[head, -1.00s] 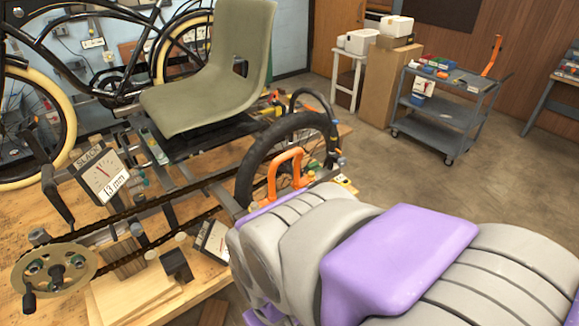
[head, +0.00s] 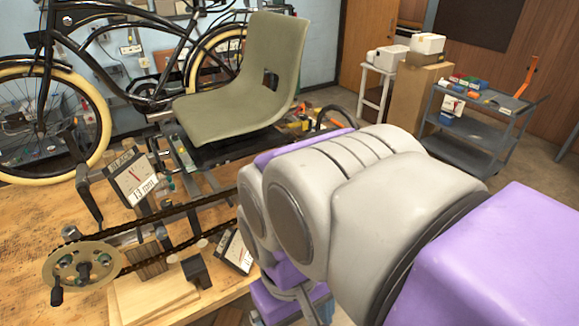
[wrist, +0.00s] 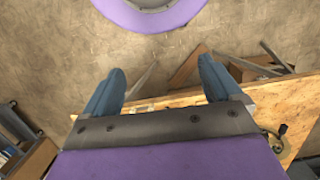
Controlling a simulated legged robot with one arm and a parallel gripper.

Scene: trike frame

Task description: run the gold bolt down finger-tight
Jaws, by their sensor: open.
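I cannot pick out the gold bolt in either view. The trike frame (head: 215,183) lies on the wooden workbench with a grey-green seat (head: 245,85), a chain and a round crank sprocket (head: 83,269). My gripper (wrist: 160,78) shows in the wrist view with its two blue fingers wide apart and nothing between them. It points over bare floor and the bench edge. In the head view my grey and purple arm covers the right part of the frame and most of the black wheel behind it; my fingers do not show clearly there.
A black bicycle (head: 45,100) stands behind. A grey tool cart (head: 470,128) is at the right. Loose wood pieces (wrist: 188,68) show below my gripper.

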